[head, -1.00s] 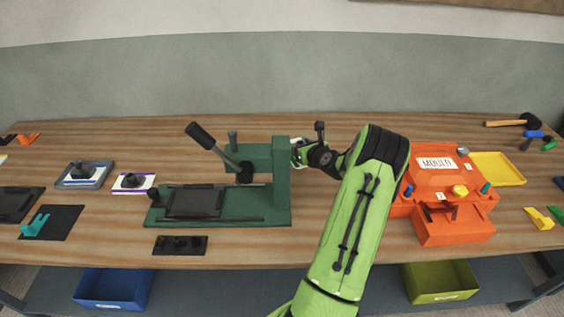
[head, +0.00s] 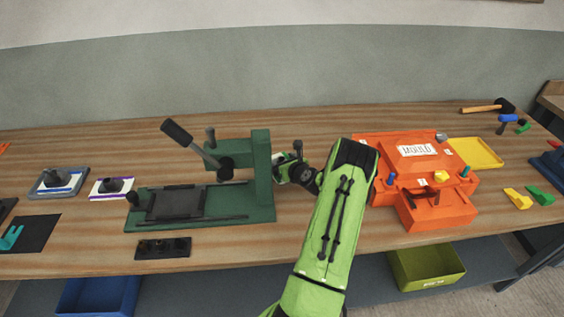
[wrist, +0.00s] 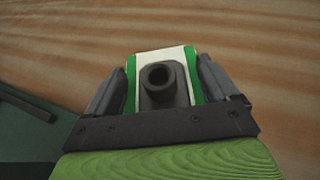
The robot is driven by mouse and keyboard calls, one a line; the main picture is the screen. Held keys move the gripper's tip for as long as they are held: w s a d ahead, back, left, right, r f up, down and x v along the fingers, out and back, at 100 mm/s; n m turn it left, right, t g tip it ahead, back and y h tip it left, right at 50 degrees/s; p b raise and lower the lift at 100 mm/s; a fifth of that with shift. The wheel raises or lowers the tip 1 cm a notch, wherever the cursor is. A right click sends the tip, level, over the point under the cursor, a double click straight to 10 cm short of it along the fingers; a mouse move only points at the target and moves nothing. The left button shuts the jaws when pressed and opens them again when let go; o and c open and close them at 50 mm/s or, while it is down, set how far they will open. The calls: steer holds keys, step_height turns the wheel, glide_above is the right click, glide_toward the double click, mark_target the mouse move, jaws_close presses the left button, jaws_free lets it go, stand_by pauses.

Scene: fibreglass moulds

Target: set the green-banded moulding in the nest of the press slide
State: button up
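The green-banded moulding (wrist: 190,83) is a white plate with green edges and a dark hollow boss, seen in the wrist view. My gripper (wrist: 165,92) has a finger against each side of it. In the head view my gripper (head: 283,168) is just right of the green press (head: 262,175), partly hidden by the press column. The press slide with its dark framed nest (head: 175,203) lies on the left part of the press base, and the nest looks empty. The press lever is tilted up to the left.
A purple-banded moulding (head: 100,189) and a blue-banded one on a grey tray (head: 38,190) lie left of the press. A black block (head: 150,251) is in front. The orange mould (head: 440,215) stands right of my arm, with a yellow tray (head: 488,160) behind.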

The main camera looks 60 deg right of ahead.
steer(key=shift+r, duration=0.15)
steer(key=v, duration=1.1)
steer(key=shift+s+a+p, duration=0.15)
steer(key=shift+s+p, duration=0.1)
steer(key=shift+p, duration=0.15)
steer(key=shift+c, duration=0.3)
steer(key=shift+a+r+n, duration=0.1)
steer(key=shift+r+n, duration=0.05)
steer(key=shift+n, duration=0.15)
steer(key=shift+c, duration=1.1)
steer(key=n, duration=0.2)
steer(key=w+n+y, duration=0.1)
steer(key=n, duration=0.2)
steer(key=w+n+y+b, duration=0.1)
steer(key=n, duration=0.1)
steer(key=shift+w+n, duration=0.2)
steer(key=shift+n, duration=0.2)
steer(key=shift+c, duration=0.6)
steer(key=n, duration=0.3)
steer(key=w+n+g+y, duration=0.1)
steer(key=n, duration=0.2)
steer(key=w+r+n+g+y, duration=0.1)
steer(key=n, duration=0.3)
steer(key=shift+d+b, duration=0.4)
step_height(320, 180, up, 10)
steer(key=d+n+g+b, duration=0.15)
steer(key=n+g, duration=0.45)
steer(key=n, duration=1.2)
steer(key=b+x, duration=0.3)
steer(key=x, duration=1.2)
